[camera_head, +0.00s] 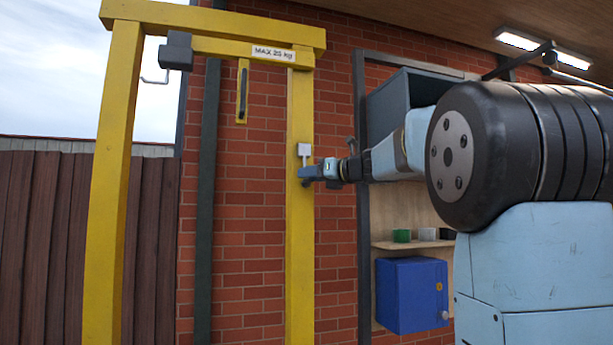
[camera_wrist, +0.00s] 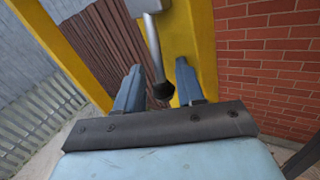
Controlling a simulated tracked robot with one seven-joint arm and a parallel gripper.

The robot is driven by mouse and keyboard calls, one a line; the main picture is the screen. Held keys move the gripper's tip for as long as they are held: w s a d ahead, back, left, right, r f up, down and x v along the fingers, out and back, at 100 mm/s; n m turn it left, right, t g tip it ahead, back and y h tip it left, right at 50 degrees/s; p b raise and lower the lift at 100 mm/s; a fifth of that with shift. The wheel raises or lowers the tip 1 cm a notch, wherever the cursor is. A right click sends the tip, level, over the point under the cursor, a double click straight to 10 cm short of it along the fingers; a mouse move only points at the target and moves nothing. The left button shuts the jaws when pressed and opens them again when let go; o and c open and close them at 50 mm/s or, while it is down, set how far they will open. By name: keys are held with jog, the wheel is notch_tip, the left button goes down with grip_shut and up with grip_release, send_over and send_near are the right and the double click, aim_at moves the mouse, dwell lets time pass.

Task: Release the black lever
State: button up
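The lever shows in the wrist view as a grey rod with a black knob (camera_wrist: 163,90) at its lower end. The rod hangs from a light grey box (camera_wrist: 148,5) at the top of that view. In the head view the box (camera_head: 304,150) sits on the right yellow post (camera_head: 300,245), and the lever is mostly hidden by my gripper (camera_head: 312,172). In the wrist view my gripper (camera_wrist: 159,66) is open, its two blue-grey fingers apart.
A yellow frame (camera_head: 110,180) with a top beam marked "MAX 25 kg" (camera_head: 273,53) stands before a brick wall (camera_head: 245,240). A grey block with a hook (camera_head: 177,52) hangs at its upper left. At right are a shelf (camera_head: 410,244) and a blue box (camera_head: 411,295).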

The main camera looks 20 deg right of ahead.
grip_shut()
jog(key=shift+f, duration=0.1)
dwell(0.3)
